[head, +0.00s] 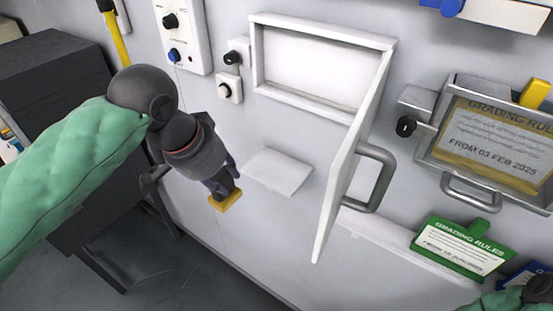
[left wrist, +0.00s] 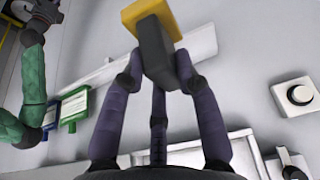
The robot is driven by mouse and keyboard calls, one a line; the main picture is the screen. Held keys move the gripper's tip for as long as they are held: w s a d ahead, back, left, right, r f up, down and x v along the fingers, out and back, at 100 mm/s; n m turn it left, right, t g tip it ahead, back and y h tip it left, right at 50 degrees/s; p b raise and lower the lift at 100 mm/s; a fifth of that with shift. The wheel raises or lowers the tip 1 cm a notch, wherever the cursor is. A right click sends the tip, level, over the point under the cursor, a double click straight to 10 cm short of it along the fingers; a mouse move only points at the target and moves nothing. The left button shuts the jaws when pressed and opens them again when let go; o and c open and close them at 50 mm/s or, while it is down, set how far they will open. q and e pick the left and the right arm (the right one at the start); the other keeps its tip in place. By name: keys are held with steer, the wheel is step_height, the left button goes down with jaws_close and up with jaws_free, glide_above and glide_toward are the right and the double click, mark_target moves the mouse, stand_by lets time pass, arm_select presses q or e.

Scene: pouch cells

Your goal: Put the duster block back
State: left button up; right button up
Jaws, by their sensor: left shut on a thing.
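The duster block is a small block with a yellow layer and a dark grey layer. Its yellow part (head: 225,201) shows at the fingertips of my left gripper (head: 222,187) in the head view. In the left wrist view the dark grey part (left wrist: 155,55) sits between the fingertips of the left gripper (left wrist: 158,72), with the yellow layer beyond it. The left gripper is shut on the block, holding it in front of the wall panel, left of and below a small white ledge (head: 278,171). My right arm shows at the bottom right; its fingers cannot be made out.
A white door (head: 352,160) with a grey handle (head: 378,180) stands open from a shallow white recess (head: 318,62). A framed notice (head: 490,140) hangs to the right, and a green sign (head: 460,247) stands on a white ledge (head: 400,248). A dark cabinet (head: 60,75) is at left.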

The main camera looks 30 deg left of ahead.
arm_select(q)
steer(key=w+d+p, duration=0.1)
steer(key=w, duration=1.7)
steer(key=shift+w+d+f, duration=0.1)
steer(key=shift+f, duration=1.55)
steer(key=shift+w+d+f, duration=0.1)
steer(key=shift+f, duration=1.55)
steer(key=shift+f, duration=0.1)
steer(key=o, duration=1)
steer(key=shift+b, duration=0.3)
steer(key=shift+f, duration=0.15)
steer(key=v, duration=0.7)
steer(key=p+v, duration=0.1)
steer(key=v, duration=0.3)
steer(key=shift+d, duration=0.3)
